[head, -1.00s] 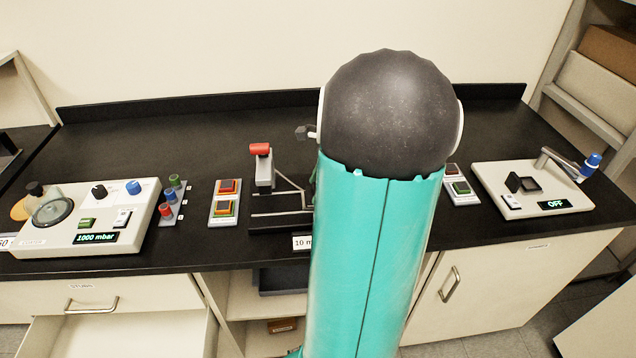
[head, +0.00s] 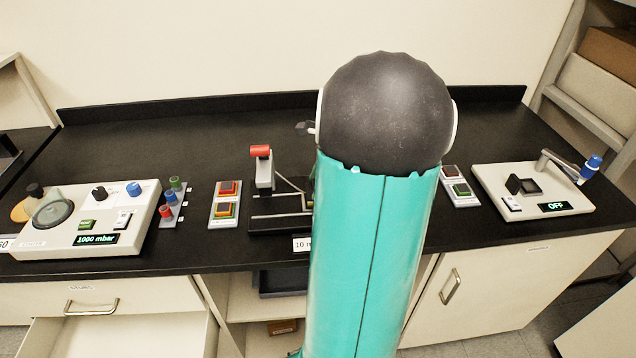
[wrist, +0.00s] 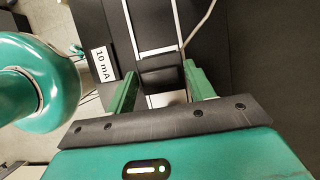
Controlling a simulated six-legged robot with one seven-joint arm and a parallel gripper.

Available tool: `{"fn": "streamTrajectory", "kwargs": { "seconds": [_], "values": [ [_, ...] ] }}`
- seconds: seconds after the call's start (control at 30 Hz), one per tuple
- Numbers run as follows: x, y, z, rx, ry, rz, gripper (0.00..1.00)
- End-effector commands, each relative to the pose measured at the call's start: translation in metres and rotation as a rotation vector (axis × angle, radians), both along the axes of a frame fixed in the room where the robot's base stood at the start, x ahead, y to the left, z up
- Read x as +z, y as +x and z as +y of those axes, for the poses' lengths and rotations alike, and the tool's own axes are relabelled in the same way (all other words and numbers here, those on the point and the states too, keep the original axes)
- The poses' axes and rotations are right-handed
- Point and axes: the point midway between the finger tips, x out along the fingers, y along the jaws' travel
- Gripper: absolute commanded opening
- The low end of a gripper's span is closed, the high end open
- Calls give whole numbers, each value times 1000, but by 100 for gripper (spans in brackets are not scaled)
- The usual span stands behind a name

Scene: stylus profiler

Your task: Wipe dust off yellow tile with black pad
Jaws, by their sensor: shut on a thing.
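In the wrist view my gripper (wrist: 160,73) is shut, its two green fingers on either side of a dark block (wrist: 163,76). The block looks like the black pad, but I cannot be sure. It appears over pale rails on a black surface. In the head view my arm hides the gripper and the block. I cannot pick out a plain yellow tile. No dust can be made out.
A black stand with a red-topped post (head: 261,152) is just left of my arm, partly hidden by it. A white console (head: 65,240) reading 1000 mbar is at left. A console (head: 490,178) reading OFF is at right. The back of the bench is clear.

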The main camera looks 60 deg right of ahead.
Motion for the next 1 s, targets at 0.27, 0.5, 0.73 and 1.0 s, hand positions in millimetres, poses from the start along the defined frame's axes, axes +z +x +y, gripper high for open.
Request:
{"fn": "streamTrajectory", "kwargs": {
  "seconds": [0.27,0.5,0.73,1.0],
  "values": [
    [22,0,0,1,-2,-2,12],
    [39,0,0,1,-3,-1,12],
    [52,0,0,1,-1,-1,12],
    [53,0,0,1,0,0,12]
  ]
}}
